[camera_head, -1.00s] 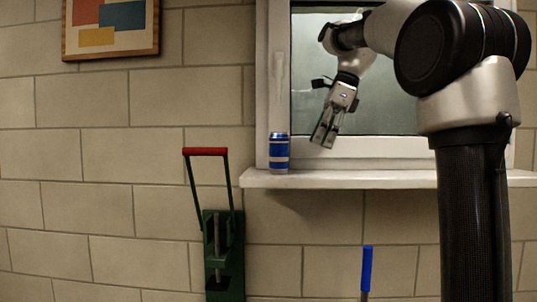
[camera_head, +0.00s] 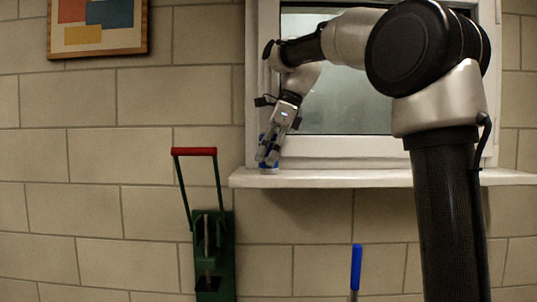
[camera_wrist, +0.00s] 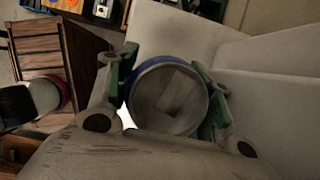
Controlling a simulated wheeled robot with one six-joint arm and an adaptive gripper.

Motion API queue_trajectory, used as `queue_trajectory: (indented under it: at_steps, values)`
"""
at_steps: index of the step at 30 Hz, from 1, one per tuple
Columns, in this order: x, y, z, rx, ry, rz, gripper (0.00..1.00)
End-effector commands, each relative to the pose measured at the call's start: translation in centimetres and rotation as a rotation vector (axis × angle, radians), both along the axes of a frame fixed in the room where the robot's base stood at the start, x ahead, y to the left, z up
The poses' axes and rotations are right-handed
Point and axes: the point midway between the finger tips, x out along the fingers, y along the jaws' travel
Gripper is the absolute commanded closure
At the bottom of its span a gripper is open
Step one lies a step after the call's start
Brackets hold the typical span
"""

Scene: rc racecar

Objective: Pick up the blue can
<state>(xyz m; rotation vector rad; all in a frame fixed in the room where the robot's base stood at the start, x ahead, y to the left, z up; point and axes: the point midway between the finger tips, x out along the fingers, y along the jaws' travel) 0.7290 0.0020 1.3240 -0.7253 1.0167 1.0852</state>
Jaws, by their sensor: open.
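The blue can stands upright on the white windowsill (camera_head: 330,178) near its left end. In the head view the blue can (camera_head: 268,170) is mostly hidden behind my gripper (camera_head: 268,156). In the wrist view the can's round grey top (camera_wrist: 168,98) with its blue rim sits between the two green-edged fingers of my gripper (camera_wrist: 172,92), one on each side. My gripper is open around the can. I cannot tell whether either finger touches it.
The window frame (camera_head: 263,110) is close behind the gripper. A green tool with a red handle (camera_head: 194,151) stands below and left of the sill. A blue-handled object (camera_head: 356,267) rises at the bottom. The sill to the right is clear.

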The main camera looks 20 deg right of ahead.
Motion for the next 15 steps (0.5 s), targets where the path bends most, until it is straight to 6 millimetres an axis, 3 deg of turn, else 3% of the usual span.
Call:
queue_trajectory:
  at_steps: [5, 9, 15]
  values:
    - [0.0, 0.01, -0.04, 0.0, 0.0, 0.0, 0.49]
    - [0.0, -0.01, -0.04, 0.0, 0.0, 0.0, 0.66]
    - [0.0, -0.01, -0.02, 0.0, 0.0, 0.0, 0.66]
